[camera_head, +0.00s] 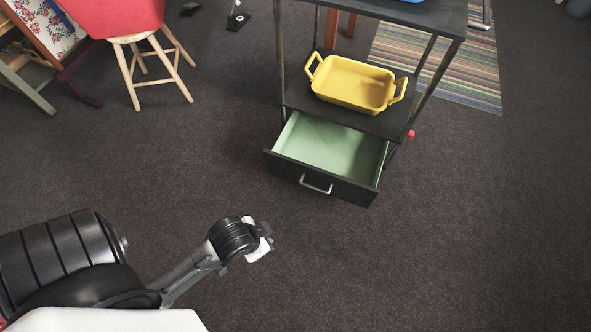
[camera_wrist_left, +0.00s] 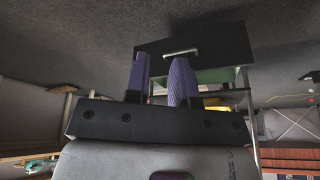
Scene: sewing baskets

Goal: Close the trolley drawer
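The trolley (camera_head: 432,88) is a dark-framed stand with shelves. Its bottom drawer (camera_head: 323,181) is pulled out, with a black front, a grey bar handle (camera_head: 316,184) and an empty green inside. My left gripper (camera_head: 268,240) is in front of the drawer, to the lower left of the handle and apart from it. In the left wrist view, which looks upside down, its two purple fingers (camera_wrist_left: 162,72) are spread with nothing between them. The drawer front (camera_wrist_left: 218,46) and handle (camera_wrist_left: 181,53) show beyond the fingertips. My right gripper is out of view.
A yellow dish (camera_head: 352,84) sits on the trolley shelf above the drawer. A striped rug (camera_head: 470,70) lies behind the trolley. A wooden-legged stool with a red seat (camera_head: 115,15) stands at the upper left. The dark floor (camera_head: 440,240) in front and right is clear.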

